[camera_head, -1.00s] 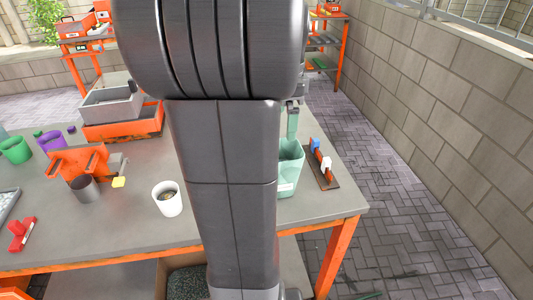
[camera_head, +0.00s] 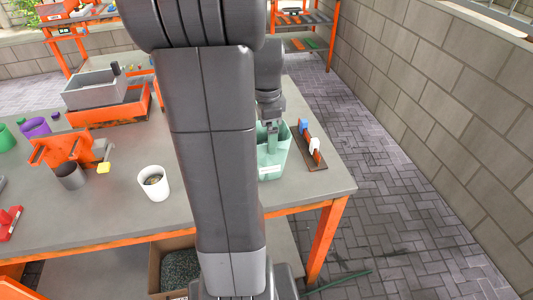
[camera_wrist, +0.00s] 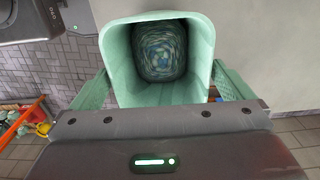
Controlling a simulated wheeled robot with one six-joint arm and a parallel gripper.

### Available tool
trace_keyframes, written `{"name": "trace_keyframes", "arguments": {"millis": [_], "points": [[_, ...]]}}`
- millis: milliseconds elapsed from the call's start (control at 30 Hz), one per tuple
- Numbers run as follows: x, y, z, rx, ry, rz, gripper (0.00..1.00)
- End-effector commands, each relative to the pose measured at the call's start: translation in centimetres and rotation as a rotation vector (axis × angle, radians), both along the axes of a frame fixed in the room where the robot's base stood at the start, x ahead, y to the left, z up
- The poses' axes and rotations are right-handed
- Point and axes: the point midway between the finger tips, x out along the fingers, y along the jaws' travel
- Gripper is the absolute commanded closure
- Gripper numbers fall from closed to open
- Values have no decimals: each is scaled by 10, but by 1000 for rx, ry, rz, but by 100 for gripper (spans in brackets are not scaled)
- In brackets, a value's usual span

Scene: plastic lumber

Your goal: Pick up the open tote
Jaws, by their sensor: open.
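The open tote (camera_head: 274,163) is a pale green, square-mouthed bin standing upright near the right end of the grey workbench. In the wrist view the tote (camera_wrist: 160,96) opens towards me, and a dark blue-green patterned patch shows at its bottom. My gripper (camera_wrist: 163,82) is open, with one green finger on the left of the tote and one on the right. I cannot tell whether either finger touches a wall. In the head view my gripper (camera_head: 270,132) is at the tote's rim, and my arm hides the tote's left part.
A brown rack with blue and white pieces (camera_head: 312,146) stands close to the tote's right. A white cup (camera_head: 153,184) stands left of my arm. A grey bin (camera_head: 92,91) and an orange tray (camera_head: 128,113) are at the back left. A block wall (camera_head: 440,120) bounds the right.

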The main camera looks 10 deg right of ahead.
Motion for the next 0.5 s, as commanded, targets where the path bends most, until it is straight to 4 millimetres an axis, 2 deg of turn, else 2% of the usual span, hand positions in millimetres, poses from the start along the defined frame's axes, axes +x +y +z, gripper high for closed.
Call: {"name": "trace_keyframes", "arguments": {"millis": [100, 167, 433, 500], "points": [[-1, 0, -17, 1, 4, 0, 0], [0, 0, -22, 0, 1, 0, 0], [0, 0, -24, 0, -1, 0, 0], [0, 0, -24, 0, -1, 0, 14]]}}
